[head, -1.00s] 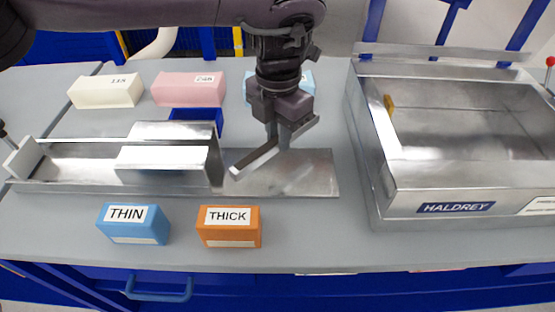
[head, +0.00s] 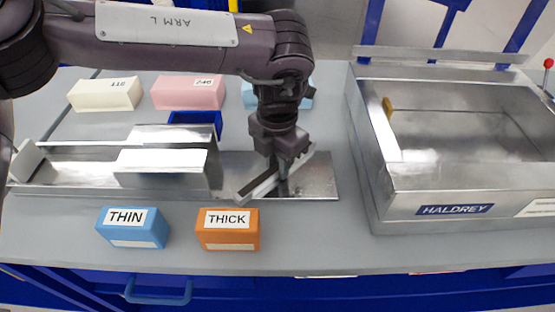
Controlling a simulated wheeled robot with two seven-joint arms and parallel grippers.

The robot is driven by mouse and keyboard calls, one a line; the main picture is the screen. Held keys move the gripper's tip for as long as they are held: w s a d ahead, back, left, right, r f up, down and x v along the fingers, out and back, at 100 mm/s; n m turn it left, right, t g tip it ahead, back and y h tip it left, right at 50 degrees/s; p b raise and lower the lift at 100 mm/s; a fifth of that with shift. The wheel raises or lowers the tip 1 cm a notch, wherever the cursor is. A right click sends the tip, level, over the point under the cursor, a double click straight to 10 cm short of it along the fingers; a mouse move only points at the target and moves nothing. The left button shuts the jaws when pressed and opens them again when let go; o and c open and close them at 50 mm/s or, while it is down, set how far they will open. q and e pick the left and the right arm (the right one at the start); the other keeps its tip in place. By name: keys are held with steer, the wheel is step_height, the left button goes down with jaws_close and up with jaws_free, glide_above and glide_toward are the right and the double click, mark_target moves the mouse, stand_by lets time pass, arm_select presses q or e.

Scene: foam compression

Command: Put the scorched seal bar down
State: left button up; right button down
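My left gripper (head: 281,178) points down over the bare right end of the metal plate (head: 322,183). Its fingers are shut on a slim metal bar (head: 258,186), seemingly the seal bar, which lies slantwise from lower left to upper right. The bar is low over the plate; I cannot tell whether it touches it. Scorch marks are too small to make out, and the fingers hide the bar's middle. My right gripper is not in view.
A metal channel (head: 165,160) stands left on the plate. THIN (head: 133,227) and THICK (head: 228,230) blocks sit in front. Cream (head: 105,95) and pink (head: 188,92) blocks and a blue tray (head: 196,118) are behind. The open HALDREY machine (head: 440,190) stands right.

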arm_select(q)
steer(key=shift+o, duration=1.3)
steer(key=shift+r, duration=0.15)
step_height(320, 180, up, 12)
